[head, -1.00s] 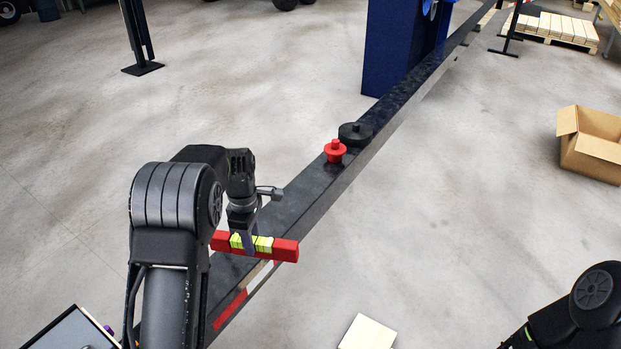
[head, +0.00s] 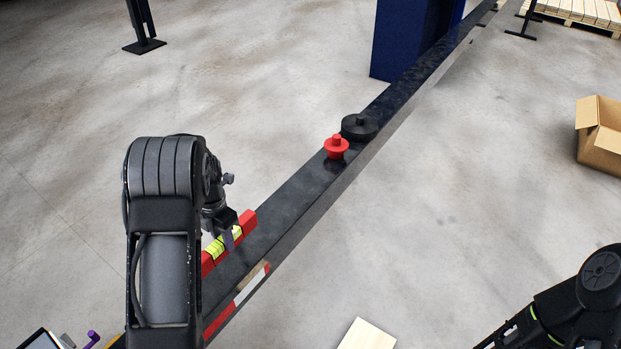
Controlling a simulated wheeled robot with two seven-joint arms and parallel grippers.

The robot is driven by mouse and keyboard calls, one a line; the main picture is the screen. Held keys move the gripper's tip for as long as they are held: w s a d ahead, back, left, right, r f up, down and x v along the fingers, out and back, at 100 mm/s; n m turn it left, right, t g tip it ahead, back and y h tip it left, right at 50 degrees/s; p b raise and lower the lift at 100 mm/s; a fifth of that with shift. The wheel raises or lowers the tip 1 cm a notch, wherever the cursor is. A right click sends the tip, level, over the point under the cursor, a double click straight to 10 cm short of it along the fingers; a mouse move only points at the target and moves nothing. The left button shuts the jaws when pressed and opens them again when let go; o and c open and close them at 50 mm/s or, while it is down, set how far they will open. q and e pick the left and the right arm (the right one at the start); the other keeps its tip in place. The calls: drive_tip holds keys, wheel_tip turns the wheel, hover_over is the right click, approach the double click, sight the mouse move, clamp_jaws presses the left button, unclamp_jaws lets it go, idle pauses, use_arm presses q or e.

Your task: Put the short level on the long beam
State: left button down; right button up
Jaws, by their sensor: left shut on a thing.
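The short level (head: 248,221) is red with yellow-green vials. My left gripper (head: 230,238) is shut on it near its middle. The level is at the near end of the long dark beam (head: 290,205), roughly in line with it, along its left side. I cannot tell whether it touches the beam's top. My left arm hides the level's near end and part of the beam. My right arm shows at the lower right, but its gripper is out of view.
A red knobbed piece (head: 336,147) and a black round piece (head: 359,127) sit on the beam farther along. A blue column (head: 405,45) stands beside the beam. An open cardboard box (head: 600,140) and a pale wooden board (head: 367,335) are on the right.

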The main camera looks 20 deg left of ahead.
use_arm(q)
drive_tip(key=shift+s+r, duration=0.1)
drive_tip(key=shift+s, duration=0.05)
hover_over(232, 270)
drive_tip(key=shift+f+p, duration=0.4)
drive_tip(key=shift+f, duration=2.75)
drive_tip(key=shift+f, duration=0.1)
drive_tip(key=shift+f+p, duration=0.3)
drive_tip(key=shift+f, duration=1.5)
drive_tip(key=shift+f, duration=0.2)
drive_tip(key=c, duration=1.1)
unclamp_jaws()
drive_tip(key=shift+r, duration=0.1)
drive_tip(key=shift+r, duration=0.1)
